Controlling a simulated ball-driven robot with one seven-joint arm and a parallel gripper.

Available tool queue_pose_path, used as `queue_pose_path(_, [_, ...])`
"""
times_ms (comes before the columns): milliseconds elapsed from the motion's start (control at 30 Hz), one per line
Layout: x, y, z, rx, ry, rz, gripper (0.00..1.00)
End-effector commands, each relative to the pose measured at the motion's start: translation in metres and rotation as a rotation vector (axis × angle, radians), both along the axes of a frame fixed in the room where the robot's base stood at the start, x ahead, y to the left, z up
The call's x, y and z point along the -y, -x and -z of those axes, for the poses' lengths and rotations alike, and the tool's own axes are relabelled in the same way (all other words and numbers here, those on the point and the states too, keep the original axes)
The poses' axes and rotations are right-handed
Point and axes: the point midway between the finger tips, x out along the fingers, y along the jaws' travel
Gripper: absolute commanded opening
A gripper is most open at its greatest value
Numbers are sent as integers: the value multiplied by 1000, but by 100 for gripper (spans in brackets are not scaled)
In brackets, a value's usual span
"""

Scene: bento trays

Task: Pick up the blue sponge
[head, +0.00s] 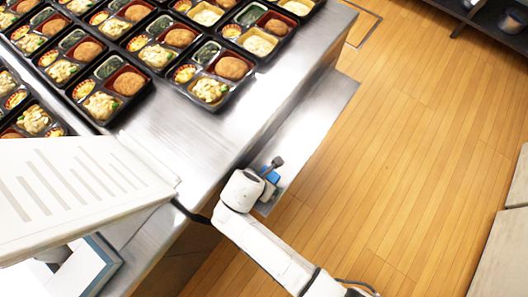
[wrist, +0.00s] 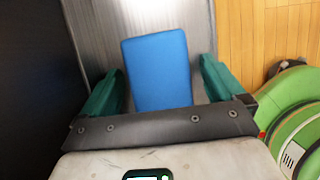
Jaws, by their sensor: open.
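The blue sponge (wrist: 158,72) is a flat rectangular block lying on a brushed metal surface (wrist: 95,30) in the wrist view. My gripper (wrist: 160,70) is open, with one teal finger on each side of the sponge. Gaps show between the sponge and both fingers, so they do not grip it. The sponge's near end reaches down to the dark gripper bar, and I cannot tell whether they touch. In the head view my arm reaches to a lower metal ledge (head: 318,125) beside the counter, where a small patch of blue shows near the hand.
The metal counter (head: 185,135) holds several filled black bento trays (head: 215,78) at upper left. A white slatted panel (head: 75,190) covers the counter's near left part. Open wooden floor (head: 430,150) lies to the right, with dark shelving (head: 485,25) at upper right.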

Motion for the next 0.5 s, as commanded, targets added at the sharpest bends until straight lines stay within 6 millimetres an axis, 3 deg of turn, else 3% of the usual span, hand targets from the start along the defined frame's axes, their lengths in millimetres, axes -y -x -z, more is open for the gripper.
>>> queue_pose_path(267, [0, 0, 1, 0, 0, 0, 96])
queue_pose_path(500, [0, 0, 0, 0, 0, -1, 73])
